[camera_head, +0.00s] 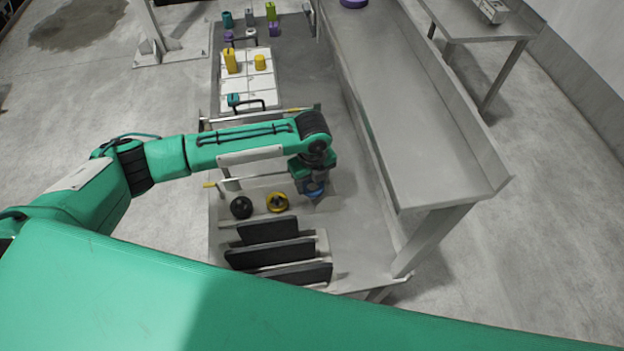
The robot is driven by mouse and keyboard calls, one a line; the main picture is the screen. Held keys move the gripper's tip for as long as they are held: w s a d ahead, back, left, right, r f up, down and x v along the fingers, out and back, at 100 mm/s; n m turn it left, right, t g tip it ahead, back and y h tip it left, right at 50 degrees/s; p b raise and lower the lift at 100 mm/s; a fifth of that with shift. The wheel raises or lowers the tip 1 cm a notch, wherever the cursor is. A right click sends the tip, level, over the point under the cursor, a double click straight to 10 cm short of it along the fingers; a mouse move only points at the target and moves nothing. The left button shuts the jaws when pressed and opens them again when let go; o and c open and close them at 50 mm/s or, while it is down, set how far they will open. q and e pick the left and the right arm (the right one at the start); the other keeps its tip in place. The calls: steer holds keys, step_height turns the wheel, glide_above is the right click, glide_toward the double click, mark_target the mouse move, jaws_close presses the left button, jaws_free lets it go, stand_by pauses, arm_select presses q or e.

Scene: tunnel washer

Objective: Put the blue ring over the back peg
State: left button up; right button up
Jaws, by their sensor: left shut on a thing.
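My left gripper (315,181) reaches in from the left and points down over the right end of a light board on the grey table. It is shut on the blue ring (314,190), which shows only in part just under the jaws. Whether the ring touches the board or goes around a peg is hidden. I cannot make out the back peg; my arm covers part of that area. My right gripper is not in view.
Dark upright plates (268,231) stand in front. A white panel (247,79) with yellow blocks lies behind my arm. A raised grey shelf (420,110) runs along the right.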

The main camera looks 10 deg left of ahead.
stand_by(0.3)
arm_select(q)
steer(key=shift+f, duration=0.3)
steer(key=shift+f+b, duration=0.95)
steer(key=shift+f, duration=1.25)
steer(key=shift+s, duration=0.1)
